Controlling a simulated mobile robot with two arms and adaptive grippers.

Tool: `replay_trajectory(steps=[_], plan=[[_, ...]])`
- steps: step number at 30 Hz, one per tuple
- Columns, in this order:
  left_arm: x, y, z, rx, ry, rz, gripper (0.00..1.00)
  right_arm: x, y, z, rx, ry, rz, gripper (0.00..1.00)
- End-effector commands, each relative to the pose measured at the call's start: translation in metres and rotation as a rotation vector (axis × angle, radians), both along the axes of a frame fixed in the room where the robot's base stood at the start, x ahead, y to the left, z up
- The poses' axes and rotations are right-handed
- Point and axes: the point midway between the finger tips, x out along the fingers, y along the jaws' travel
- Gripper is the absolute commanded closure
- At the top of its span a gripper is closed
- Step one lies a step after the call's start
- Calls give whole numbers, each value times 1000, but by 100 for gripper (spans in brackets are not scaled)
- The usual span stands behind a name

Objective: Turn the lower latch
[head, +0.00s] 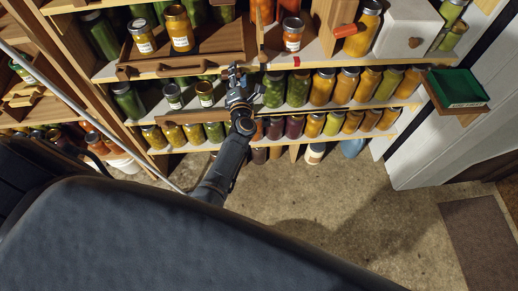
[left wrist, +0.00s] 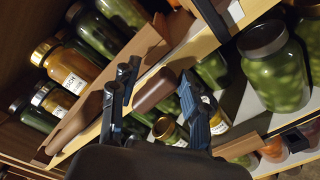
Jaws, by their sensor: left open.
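My left gripper (head: 238,88) is in front of the shelving, near the edge between the upper and middle shelves. In the left wrist view its two dark fingers (left wrist: 157,86) are spread apart. A brown, rounded wooden piece (left wrist: 154,91), which looks like a latch, shows between the fingers; I cannot tell whether they touch it. A longer brown wooden piece (left wrist: 76,124) lies along the same board to the left. In the head view a similar brown piece (head: 125,72) sits at the left of the shelf front. Which one is the lower latch is unclear. My right gripper is not in view.
Jars crowd the shelves around the gripper, including a green jar (left wrist: 273,68) close on the right in the wrist view. A wooden tray (head: 215,52) with jars is above. A green box (head: 456,86) is at the right. The floor (head: 330,200) in front is clear.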

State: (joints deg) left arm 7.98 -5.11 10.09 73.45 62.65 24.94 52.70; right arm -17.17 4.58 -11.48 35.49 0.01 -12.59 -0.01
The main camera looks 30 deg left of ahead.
Motion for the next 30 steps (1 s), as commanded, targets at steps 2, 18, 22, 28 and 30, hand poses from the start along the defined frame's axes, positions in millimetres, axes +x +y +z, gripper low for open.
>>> replay_trajectory(steps=[2,18,22,28,30], plan=[[-1,2,2,-125,-81,0,55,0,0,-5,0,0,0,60],[-18,15,11,-909,-553,1,55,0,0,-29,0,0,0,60],[-42,1,10,-903,-550,3,55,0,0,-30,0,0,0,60],[-76,-20,10,-900,-549,3,55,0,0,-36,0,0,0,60],[-88,-27,10,-900,-549,4,55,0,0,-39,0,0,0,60]])
